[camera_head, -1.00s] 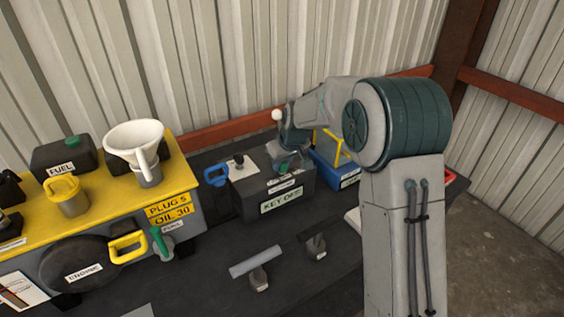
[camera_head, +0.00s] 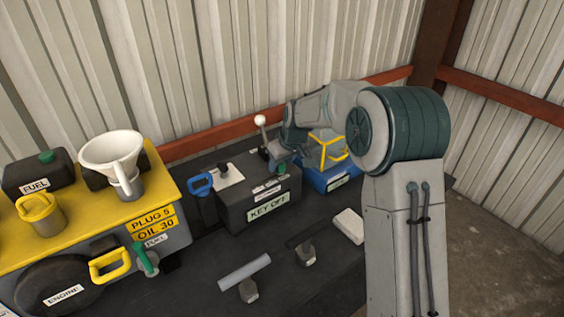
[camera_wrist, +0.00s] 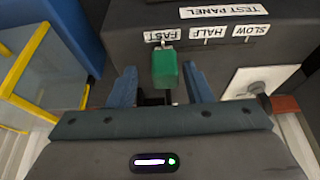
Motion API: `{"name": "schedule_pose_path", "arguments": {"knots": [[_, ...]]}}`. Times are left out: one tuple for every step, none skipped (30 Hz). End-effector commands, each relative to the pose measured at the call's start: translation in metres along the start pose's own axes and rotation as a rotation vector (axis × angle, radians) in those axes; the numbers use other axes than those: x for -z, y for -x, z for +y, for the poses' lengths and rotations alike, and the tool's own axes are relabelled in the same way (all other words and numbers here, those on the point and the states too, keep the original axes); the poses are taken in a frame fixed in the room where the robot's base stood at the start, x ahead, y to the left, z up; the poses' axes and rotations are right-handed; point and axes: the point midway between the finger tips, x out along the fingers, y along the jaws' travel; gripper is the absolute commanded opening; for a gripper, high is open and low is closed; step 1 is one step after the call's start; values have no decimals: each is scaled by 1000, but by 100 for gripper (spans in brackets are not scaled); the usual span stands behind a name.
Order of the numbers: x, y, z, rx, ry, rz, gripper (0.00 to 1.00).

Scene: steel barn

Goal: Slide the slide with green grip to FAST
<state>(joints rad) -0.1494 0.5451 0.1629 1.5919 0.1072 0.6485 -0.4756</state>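In the wrist view the green grip (camera_wrist: 165,70) of the slide stands under the FAST label (camera_wrist: 162,34), at the left end of the label row. The HALF label (camera_wrist: 212,32) and SLOW label (camera_wrist: 251,30) lie to its right; the lettering appears upside down. My gripper (camera_wrist: 159,68) has its two blue fingers on either side of the grip, with a visible gap on each side, so it is open around the grip. In the head view my gripper is over the dark test panel box (camera_head: 262,195), largely hidden by my arm.
A blue box with a yellow-framed clear cover (camera_head: 322,174) stands right of the panel; its cover shows at left in the wrist view (camera_wrist: 35,75). A white-knobbed lever (camera_head: 261,121) rises behind the panel. A toggle plate (camera_wrist: 258,82) lies near my right finger. The yellow-topped engine bench (camera_head: 80,215) is at left.

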Motion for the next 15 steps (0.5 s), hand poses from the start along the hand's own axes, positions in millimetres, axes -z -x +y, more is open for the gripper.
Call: {"name": "schedule_pose_path", "arguments": {"knots": [[0, 0, 0, 1, 0, 0, 45], [0, 1, 0, 1, 0, 0, 45], [0, 3, 0, 0, 0, 0, 45], [0, 4, 0, 0, 0, 1, 45], [0, 7, 0, 0, -1, 1, 45], [0, 12, 0, 0, -1, 1, 45], [0, 17, 0, -1, -1, 3, 45], [0, 22, 1, -1, -1, 3, 45], [0, 29, 1, -2, -1, 3, 45], [0, 36, 1, -3, -2, 5, 45], [0, 43, 2, -3, -2, 4, 45], [0, 53, 2, -3, -2, 6, 45], [0, 60, 2, -3, -2, 5, 45], [0, 68, 2, -4, -2, 6, 45], [0, 77, 2, -4, -2, 6, 45]]}}
